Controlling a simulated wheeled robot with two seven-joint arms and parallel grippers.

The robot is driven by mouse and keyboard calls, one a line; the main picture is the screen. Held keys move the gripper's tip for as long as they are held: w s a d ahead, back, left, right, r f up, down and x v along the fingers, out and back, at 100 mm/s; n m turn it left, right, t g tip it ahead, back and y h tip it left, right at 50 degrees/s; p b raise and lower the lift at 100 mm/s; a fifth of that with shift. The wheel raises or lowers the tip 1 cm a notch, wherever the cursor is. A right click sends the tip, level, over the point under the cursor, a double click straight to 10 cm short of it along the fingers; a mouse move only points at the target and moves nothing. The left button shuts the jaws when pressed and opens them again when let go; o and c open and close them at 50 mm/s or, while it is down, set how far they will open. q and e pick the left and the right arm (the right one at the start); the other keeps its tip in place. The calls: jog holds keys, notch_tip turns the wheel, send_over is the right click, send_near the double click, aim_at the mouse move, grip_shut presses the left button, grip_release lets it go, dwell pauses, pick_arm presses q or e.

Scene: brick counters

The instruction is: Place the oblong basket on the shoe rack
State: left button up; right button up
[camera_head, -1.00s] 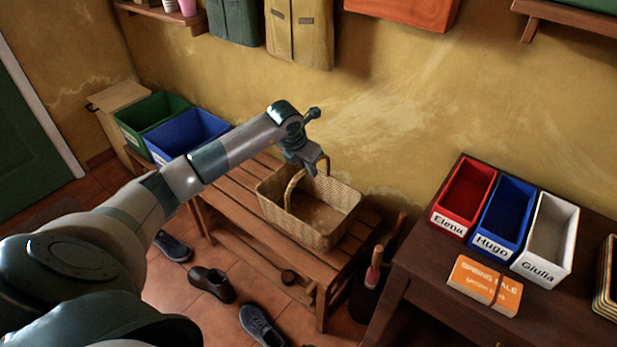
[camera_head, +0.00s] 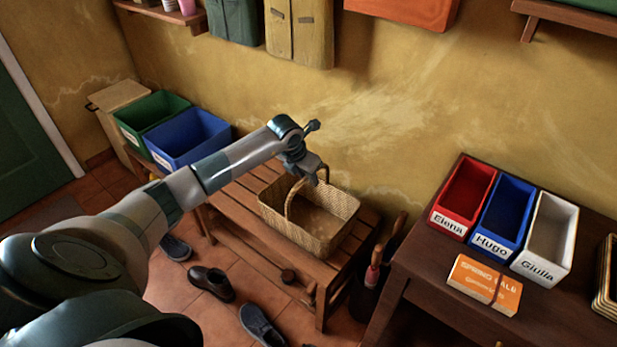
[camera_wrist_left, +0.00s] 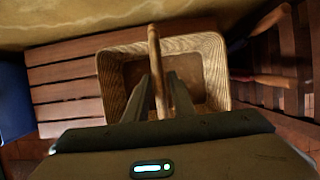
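The oblong basket (camera_head: 325,239) is a tan wicker basket with an arched handle. It sits upright on the slatted wooden shoe rack (camera_head: 236,204), at its right end, and looks to be resting on the slats. My left gripper (camera_head: 321,177) is above the basket at its handle. In the left wrist view the gripper (camera_wrist_left: 160,85) has one finger on each side of the handle and looks shut on it; the basket (camera_wrist_left: 214,75) lies below, empty. The right gripper is not in view.
Shoes (camera_head: 212,283) lie on the floor in front. A dark table (camera_head: 425,270) with labelled red, blue and white bins stands at the right. The rack's left slats are clear.

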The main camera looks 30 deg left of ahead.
pick_arm(q)
jog(key=shift+o, duration=0.3)
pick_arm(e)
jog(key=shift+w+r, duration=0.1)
